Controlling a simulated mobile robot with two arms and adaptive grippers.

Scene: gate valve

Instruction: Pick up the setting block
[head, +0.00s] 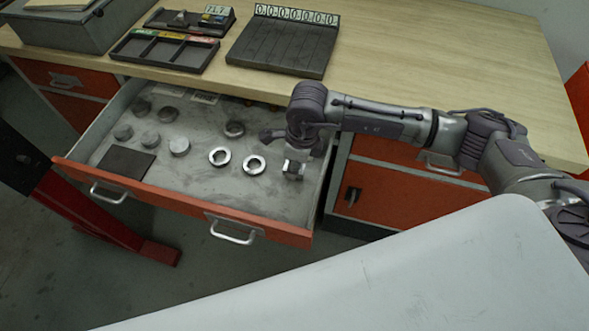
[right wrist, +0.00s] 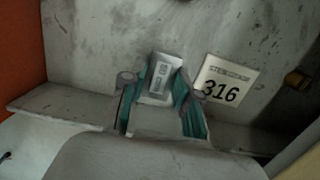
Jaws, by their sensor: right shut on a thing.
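The setting block (right wrist: 159,79) is a small light-grey metal block with a marked face, seen in the right wrist view. My right gripper (right wrist: 157,93) is shut on it, with a teal-lined finger on each side. In the head view my right gripper (head: 293,173) points down into the right end of the open drawer (head: 190,205). The block is hard to make out there. I cannot tell whether the block touches the drawer floor. My left gripper is not in view.
A label reading 316 (right wrist: 220,86) lies beside the block. Two metal rings (head: 254,165) and several round discs (head: 179,147) lie in the drawer, with a dark pad (head: 126,161) at left. Trays (head: 165,52) and a numbered rack (head: 282,45) stand on the bench (head: 430,50).

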